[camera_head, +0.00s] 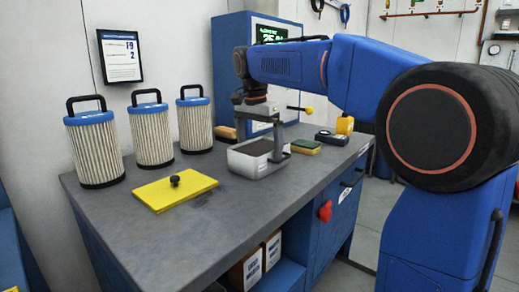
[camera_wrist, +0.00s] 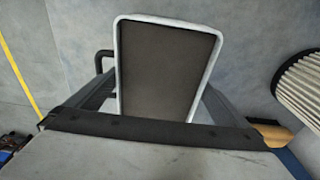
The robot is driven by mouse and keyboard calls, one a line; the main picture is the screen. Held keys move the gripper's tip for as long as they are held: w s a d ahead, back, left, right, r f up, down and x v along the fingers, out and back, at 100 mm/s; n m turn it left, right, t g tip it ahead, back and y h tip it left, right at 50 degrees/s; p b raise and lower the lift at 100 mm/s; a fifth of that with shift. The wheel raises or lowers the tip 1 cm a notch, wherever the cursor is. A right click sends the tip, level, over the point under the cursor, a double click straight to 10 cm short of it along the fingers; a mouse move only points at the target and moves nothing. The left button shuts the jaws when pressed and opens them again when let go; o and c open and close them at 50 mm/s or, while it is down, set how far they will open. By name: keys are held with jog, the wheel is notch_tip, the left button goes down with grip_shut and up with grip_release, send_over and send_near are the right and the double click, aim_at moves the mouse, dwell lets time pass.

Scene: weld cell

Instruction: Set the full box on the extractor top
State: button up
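A pale grey box (camera_head: 246,164) filled with dark material is at the middle of the grey worktop. Its dark filled top shows in the wrist view (camera_wrist: 167,70). My gripper (camera_head: 275,150) reaches down over the box, and its two fingers are against opposite sides of it in the wrist view (camera_wrist: 165,100). Whether the box rests on the worktop or hangs just above it I cannot tell. A blue cabinet (camera_head: 230,50) with a lit green display stands behind. No label shows which surface is the extractor top.
Several pleated filters (camera_head: 150,135) with black handles stand at the left of the worktop (camera_head: 235,205). A yellow plate (camera_head: 175,191) with a black knob lies in front of them.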

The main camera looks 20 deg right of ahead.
jog(key=shift+r, duration=0.15)
notch_tip(320, 180, up, 12)
jog(key=a, duration=0.1)
jog(key=shift+s, duration=0.4)
jog(key=shift+a, duration=0.1)
